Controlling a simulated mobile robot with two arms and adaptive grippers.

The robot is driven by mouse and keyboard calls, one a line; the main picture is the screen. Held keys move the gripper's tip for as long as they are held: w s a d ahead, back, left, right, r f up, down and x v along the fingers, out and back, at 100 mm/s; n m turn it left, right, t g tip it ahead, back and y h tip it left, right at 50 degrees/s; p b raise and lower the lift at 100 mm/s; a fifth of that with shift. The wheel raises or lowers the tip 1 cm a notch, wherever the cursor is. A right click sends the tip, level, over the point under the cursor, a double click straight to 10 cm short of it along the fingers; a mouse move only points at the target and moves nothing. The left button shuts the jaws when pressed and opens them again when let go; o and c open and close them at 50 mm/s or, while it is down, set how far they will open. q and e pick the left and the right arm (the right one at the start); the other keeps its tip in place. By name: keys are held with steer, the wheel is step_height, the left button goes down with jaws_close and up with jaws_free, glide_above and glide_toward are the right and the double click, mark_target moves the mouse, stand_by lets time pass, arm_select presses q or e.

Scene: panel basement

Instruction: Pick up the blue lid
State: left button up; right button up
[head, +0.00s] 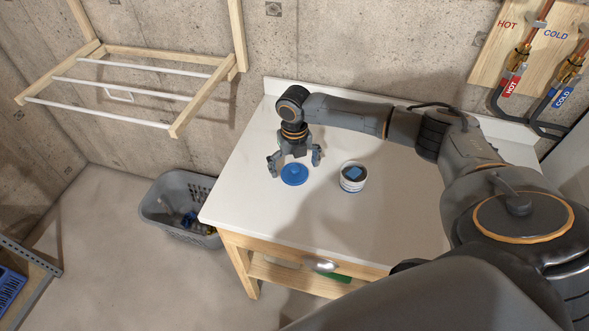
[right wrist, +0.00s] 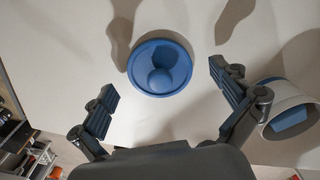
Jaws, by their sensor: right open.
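The blue lid (head: 294,174) is round with a raised knob and lies on the white table top (head: 300,215) near its left side. My right gripper (head: 294,168) is above the lid, open and empty, pointing down. In the right wrist view the lid (right wrist: 160,67) shows whole, a little beyond and between the two spread fingertips of the right gripper (right wrist: 163,82). Neither finger appears to touch it. My left gripper is in neither view.
A white container with blue inside (head: 353,177) stands on the table right of the lid, close to the right finger. A grey laundry basket (head: 180,205) stands on the floor left of the table. A wooden drying rack (head: 140,85) hangs on the wall. The front table top is clear.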

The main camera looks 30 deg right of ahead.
steer(key=c, duration=1.1)
steer(key=shift+s+a+f, duration=0.1)
steer(key=shift+s, duration=0.1)
steer(key=c, duration=0.4)
